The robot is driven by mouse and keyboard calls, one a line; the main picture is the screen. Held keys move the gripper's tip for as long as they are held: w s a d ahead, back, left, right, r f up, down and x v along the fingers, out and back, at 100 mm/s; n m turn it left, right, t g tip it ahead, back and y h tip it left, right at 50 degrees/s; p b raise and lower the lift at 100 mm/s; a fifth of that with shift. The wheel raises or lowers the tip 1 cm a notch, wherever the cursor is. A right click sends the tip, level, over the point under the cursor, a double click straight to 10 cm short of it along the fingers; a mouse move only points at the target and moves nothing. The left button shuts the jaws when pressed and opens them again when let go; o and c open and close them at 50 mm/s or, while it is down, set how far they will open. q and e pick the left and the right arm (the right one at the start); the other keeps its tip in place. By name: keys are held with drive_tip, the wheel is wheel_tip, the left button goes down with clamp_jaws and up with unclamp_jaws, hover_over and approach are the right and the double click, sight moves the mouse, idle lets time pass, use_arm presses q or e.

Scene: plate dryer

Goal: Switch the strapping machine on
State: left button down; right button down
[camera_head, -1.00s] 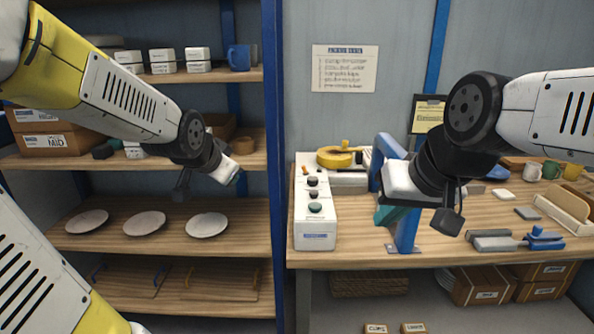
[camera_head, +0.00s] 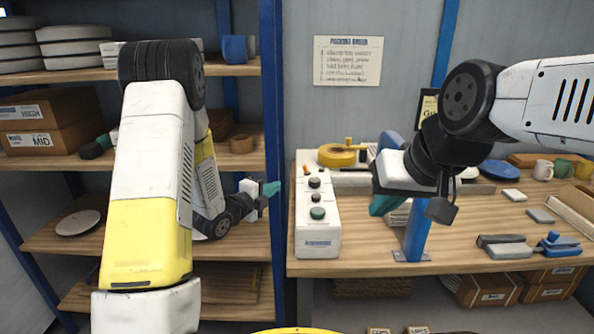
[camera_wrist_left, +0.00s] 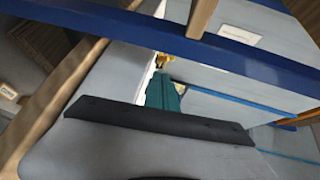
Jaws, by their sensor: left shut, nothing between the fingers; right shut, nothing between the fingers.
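The strapping machine shows in the head view as a long white control box (camera_head: 318,233) on the workbench, with a yellow reel (camera_head: 338,156) behind and a blue arch (camera_head: 417,236) to its right. Along the box's top are a green button (camera_head: 317,213), dark knobs (camera_head: 315,183) and a small orange one (camera_head: 306,170). My left gripper (camera_head: 271,188) is shut and empty, left of the box and apart from it, by the blue rack post. Its teal fingers also show in the left wrist view (camera_wrist_left: 164,94).
The blue shelf post (camera_head: 272,90) stands between the shelves and the workbench (camera_head: 360,263). A plate (camera_head: 78,223) lies on the left shelf; my left arm hides much of that shelf.

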sight(305, 168)
use_arm(q)
drive_tip(key=shift+d+f, duration=0.1)
idle(0.3)
drive_tip(key=x, duration=0.4)
drive_tip(key=r+x, duration=0.1)
drive_tip(key=x, duration=0.9)
drive_tip(key=shift+r, duration=0.25)
drive_tip(key=shift+d+r+m+g+y, duration=0.35)
drive_tip(key=shift+d+m+y, duration=0.15)
drive_tip(key=shift+m, duration=0.5)
drive_tip(key=shift+d+r+m+g+y, duration=0.25)
drive_tip(key=shift+d+m+y, duration=0.15)
drive_tip(key=shift+m, duration=0.3)
drive_tip(key=shift+d+r+m+g+y, duration=0.1)
drive_tip(key=shift+d+m+g+y, duration=0.25)
drive_tip(key=shift+m+y, duration=0.4)
drive_tip(key=shift+r, duration=0.1)
drive_tip(key=shift+r, duration=0.7)
